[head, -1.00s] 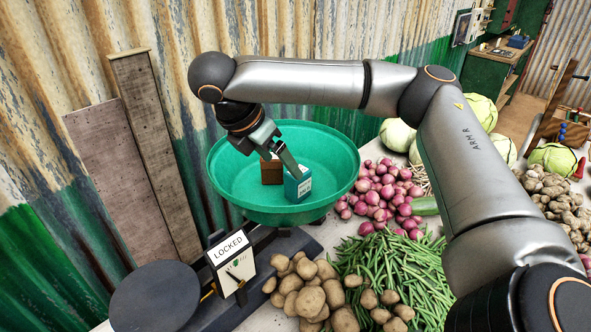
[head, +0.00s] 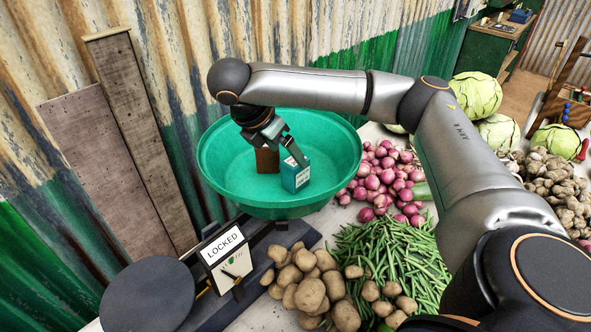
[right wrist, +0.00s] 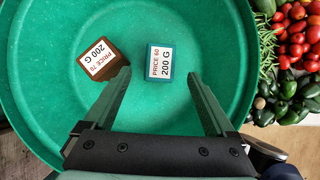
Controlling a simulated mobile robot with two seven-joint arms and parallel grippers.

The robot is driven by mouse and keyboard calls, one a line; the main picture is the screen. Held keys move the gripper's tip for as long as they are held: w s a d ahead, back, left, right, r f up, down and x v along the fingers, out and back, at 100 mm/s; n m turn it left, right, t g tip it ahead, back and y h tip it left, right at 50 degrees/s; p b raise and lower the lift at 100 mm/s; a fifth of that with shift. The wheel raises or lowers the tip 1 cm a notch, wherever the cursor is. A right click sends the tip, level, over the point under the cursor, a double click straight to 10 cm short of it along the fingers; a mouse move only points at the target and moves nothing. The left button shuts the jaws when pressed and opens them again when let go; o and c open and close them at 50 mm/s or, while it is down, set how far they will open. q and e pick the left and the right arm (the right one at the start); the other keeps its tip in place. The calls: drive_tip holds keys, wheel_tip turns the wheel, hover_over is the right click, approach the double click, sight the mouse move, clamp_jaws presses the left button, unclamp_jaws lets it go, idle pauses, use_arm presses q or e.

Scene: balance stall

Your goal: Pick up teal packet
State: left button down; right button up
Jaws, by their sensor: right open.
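The teal packet (head: 295,176) stands in the green pan, with a white label on it. In the right wrist view the teal packet (right wrist: 152,62) lies just beyond the fingertips, in line with the gap between them. Its label reads "PRICE 50, 200 G". My right gripper (head: 292,158) is open and reaches down into the pan close to the packet; in its wrist view the right gripper (right wrist: 159,74) has nothing between its fingers. In the head view a finger partly overlaps the packet, and I cannot tell if they touch. My left gripper is not in view.
A brown packet (head: 267,160) stands close left of the teal one, by the left finger in the wrist view. The green pan's rim (head: 349,150) surrounds both. A dial marked LOCKED (head: 226,262), potatoes (head: 310,290), beans (head: 395,255) and onions (head: 378,185) are nearby.

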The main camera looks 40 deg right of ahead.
sight(295, 163)
drive_tip(key=shift+x, duration=3.1)
drive_tip(key=shift+r, duration=0.1)
clamp_jaws()
